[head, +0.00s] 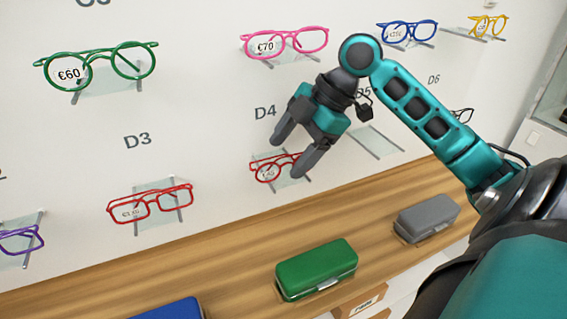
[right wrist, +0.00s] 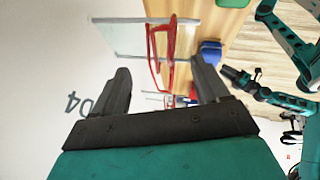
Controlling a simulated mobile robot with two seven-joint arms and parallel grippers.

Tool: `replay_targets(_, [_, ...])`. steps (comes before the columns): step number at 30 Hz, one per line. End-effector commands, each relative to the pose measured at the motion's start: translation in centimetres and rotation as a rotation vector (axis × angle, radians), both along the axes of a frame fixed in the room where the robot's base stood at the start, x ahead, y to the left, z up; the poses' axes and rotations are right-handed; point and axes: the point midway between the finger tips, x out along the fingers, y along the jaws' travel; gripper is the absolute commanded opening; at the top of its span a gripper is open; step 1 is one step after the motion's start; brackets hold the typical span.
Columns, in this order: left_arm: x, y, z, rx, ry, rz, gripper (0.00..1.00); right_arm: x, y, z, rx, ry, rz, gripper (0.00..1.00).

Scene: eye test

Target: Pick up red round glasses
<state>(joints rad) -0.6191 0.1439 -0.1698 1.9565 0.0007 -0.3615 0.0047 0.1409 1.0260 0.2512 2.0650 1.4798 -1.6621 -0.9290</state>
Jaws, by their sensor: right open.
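The red round glasses (head: 267,170) rest on a small clear shelf under the label D4 on the white wall; their right part is hidden behind a finger. My right gripper (head: 288,157) is open and empty, just in front of and above them, with a finger on either side in the picture. In the right wrist view the red glasses (right wrist: 172,50) show between and beyond the open fingertips; I see no grip on them. My left arm appears at the right of that view, with its gripper (right wrist: 232,74) small and dark; its jaws are unclear.
Red rectangular glasses (head: 150,203) hang at left under D3. Pink glasses (head: 285,43) and green glasses (head: 96,66) are above. Below, a wooden counter (head: 220,258) holds a green case (head: 316,268), a grey case (head: 427,217) and a blue case (head: 172,309).

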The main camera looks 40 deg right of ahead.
Motion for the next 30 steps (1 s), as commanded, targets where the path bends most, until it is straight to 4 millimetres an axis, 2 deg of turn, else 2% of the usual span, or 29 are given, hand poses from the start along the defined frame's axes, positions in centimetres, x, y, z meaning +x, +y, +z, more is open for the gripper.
replay_targets(4, [0.17,-0.12,0.31,-0.003,-0.006,-0.001,0.43,0.38,0.45,-0.92,0.0,-0.002,0.001,0.75])
replay_targets(30, [0.16,-0.33,0.59,-0.006,-0.006,-0.004,0.43,0.39,0.42,-1.44,-0.001,-0.002,0.0,0.75])
